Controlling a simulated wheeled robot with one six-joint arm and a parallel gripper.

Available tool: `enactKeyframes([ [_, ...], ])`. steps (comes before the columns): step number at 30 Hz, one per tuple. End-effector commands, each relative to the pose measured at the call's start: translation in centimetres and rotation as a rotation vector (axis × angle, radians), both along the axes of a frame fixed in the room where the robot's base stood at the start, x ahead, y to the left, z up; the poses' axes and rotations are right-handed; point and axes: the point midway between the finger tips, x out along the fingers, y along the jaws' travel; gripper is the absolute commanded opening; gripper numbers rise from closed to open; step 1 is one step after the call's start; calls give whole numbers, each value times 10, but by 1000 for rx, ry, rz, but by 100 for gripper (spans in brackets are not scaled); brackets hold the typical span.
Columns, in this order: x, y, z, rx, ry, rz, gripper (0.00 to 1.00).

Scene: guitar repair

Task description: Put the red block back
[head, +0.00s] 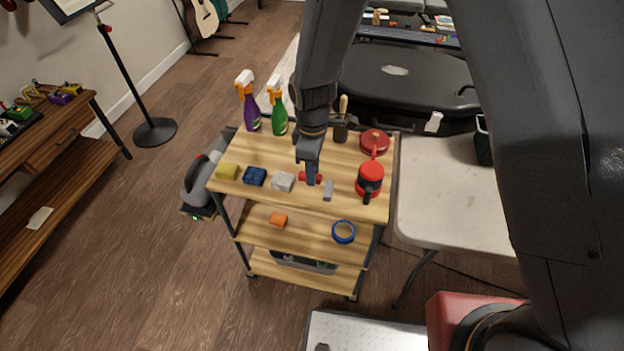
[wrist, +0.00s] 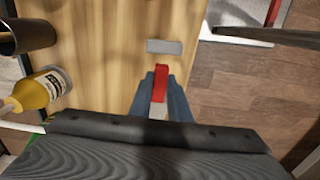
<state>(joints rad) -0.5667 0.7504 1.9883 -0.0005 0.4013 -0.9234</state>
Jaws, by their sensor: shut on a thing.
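The red block (head: 303,176) is at my gripper (head: 312,182), over the upper wooden shelf of the cart. In the wrist view the red block (wrist: 160,80) sits between the two fingers of my gripper (wrist: 161,92), which are shut on it. The finger hides its middle in the head view. I cannot tell whether the block touches the shelf top. A small grey block (head: 328,190) lies just right of it; it also shows in the wrist view (wrist: 164,46).
A white table (head: 450,200) stands right.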

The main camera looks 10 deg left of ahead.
Motion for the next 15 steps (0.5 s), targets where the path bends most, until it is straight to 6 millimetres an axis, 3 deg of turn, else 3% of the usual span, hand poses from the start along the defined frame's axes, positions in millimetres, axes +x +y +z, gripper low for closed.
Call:
enactKeyframes([
  [9,-2,0,-35,-1,2,2,0],
  [15,-1,1,-37,-1,1,2,0],
])
